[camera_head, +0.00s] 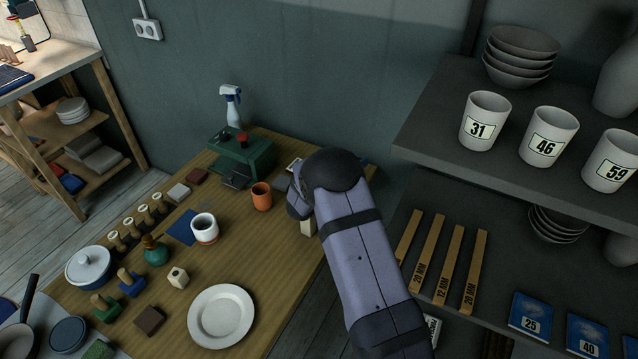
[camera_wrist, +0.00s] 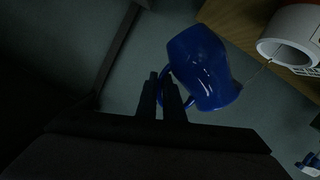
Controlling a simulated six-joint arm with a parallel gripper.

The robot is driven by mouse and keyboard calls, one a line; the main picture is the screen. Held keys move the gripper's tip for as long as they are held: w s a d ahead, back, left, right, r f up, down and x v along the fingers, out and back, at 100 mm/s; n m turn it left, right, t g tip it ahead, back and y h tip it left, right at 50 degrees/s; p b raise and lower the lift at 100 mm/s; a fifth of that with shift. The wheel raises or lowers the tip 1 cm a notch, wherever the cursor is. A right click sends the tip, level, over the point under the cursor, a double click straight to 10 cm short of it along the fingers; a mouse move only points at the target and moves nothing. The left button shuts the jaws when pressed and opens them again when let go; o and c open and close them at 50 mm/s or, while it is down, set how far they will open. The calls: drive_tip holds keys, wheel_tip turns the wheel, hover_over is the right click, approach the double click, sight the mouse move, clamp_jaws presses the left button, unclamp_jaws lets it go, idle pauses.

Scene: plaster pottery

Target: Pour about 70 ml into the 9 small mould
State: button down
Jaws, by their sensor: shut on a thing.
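In the wrist view my gripper (camera_wrist: 168,82) is shut on the handle of a glossy blue jug (camera_wrist: 200,65). The jug is tilted, with its lip towards the lower right. A pale round open vessel (camera_wrist: 292,30) with a label stands at the upper right, apart from the jug. A thin line runs between the jug's lip and this vessel; I cannot tell if it is a stream. The label's number is unreadable, and the levels inside jug and vessel are hidden. In the head view my arm hides the gripper and jug.
The wooden table (camera_head: 262,285) holds a white plate (camera_head: 221,316), an orange cup (camera_head: 261,197), a white cup (camera_head: 204,229), a green machine (camera_head: 243,155) and several stamps. Grey shelves (camera_head: 430,115) at the right carry cups numbered 31, 46 and 59, close to my arm.

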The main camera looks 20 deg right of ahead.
drive_tip(key=shift+w+a+r+n+h+p, duration=0.2)
drive_tip(key=shift+a+r+n+h+p, duration=0.1)
drive_tip(key=shift+r+n, duration=0.3)
drive_tip(key=shift+w+a+r+n+h+p, duration=0.2)
drive_tip(key=shift+a+r+n+p, duration=0.1)
drive_tip(key=shift+r+n, duration=0.25)
idle(1.2)
drive_tip(key=f+m+b, duration=0.1)
drive_tip(key=s+d+f+m+y+b, duration=0.1)
drive_tip(key=f, duration=0.1)
drive_tip(key=s+d+f+m+b, duration=0.1)
drive_tip(key=shift+f+m+y, duration=0.25)
drive_tip(key=shift+m+y, duration=0.05)
drive_tip(key=shift+m, duration=0.05)
drive_tip(key=shift+f+m+b, duration=0.2)
drive_tip(key=shift+m+b, duration=0.1)
drive_tip(key=shift+b, duration=0.1)
drive_tip(key=shift+r, duration=0.1)
drive_tip(key=shift+d, duration=0.1)
drive_tip(key=shift+s+d+f+m+y+b, duration=0.2)
drive_tip(key=shift+f+m+y+b, duration=0.1)
drive_tip(key=shift+f+m+b, duration=0.15)
drive_tip(key=shift+s+f+m+t+b, duration=0.1)
drive_tip(key=shift+f+m+t+b, duration=0.2)
drive_tip(key=shift+m, duration=0.05)
drive_tip(key=shift+r, duration=0.1)
